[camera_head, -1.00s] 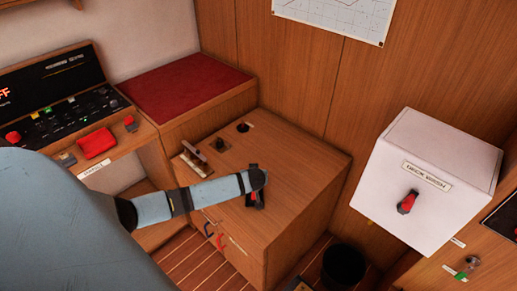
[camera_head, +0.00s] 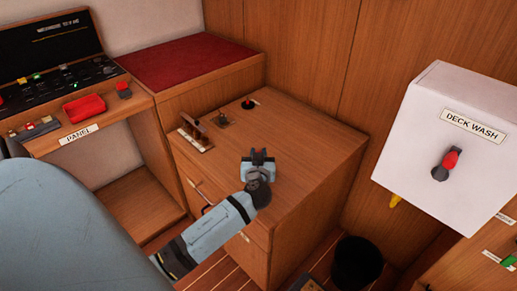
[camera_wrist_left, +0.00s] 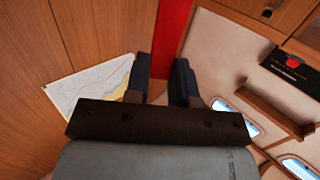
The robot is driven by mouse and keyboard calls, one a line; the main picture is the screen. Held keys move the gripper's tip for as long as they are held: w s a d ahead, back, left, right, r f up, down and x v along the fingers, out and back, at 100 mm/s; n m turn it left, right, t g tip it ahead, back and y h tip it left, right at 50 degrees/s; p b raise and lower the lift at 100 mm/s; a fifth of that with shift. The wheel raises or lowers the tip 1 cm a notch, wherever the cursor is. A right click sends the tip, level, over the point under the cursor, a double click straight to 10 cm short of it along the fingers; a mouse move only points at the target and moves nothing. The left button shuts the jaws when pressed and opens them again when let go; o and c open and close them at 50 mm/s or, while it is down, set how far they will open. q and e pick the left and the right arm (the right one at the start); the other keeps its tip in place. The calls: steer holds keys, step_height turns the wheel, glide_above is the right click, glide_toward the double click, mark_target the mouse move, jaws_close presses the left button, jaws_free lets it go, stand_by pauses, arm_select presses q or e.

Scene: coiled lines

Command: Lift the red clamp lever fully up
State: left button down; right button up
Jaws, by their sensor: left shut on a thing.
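The red clamp lever (camera_wrist_left: 172,38) shows in the left wrist view as a flat red bar running up from between the two dark fingers. My left gripper (camera_head: 258,157) is over the front part of the wooden cabinet top in the head view; its fingers also show in the left wrist view (camera_wrist_left: 162,80). It is shut on the lever. In the head view the gripper and wrist hide the lever and its base, so I cannot tell its exact angle. My right gripper is not in view.
A white DECK WASH box (camera_head: 440,150) is at right, a black bin (camera_head: 357,263) below. A panel desk (camera_head: 75,125) is at left.

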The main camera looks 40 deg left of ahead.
arm_select(q)
steer(key=b, duration=0.2)
steer(key=s+t+b, duration=0.1)
steer(key=b, duration=0.1)
steer(key=shift+d+f+y, duration=0.25)
steer(key=shift+d+y, duration=0.1)
steer(key=shift+y, duration=0.05)
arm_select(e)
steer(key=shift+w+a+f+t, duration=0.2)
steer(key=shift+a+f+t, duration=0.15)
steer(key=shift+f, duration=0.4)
arm_select(q)
steer(key=shift+b, duration=0.3)
steer(key=shift+d+r, duration=0.1)
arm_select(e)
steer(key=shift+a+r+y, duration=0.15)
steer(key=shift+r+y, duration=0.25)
arm_select(q)
steer(key=c, duration=1)
jaws_free()
steer(key=shift+o, duration=0.2)
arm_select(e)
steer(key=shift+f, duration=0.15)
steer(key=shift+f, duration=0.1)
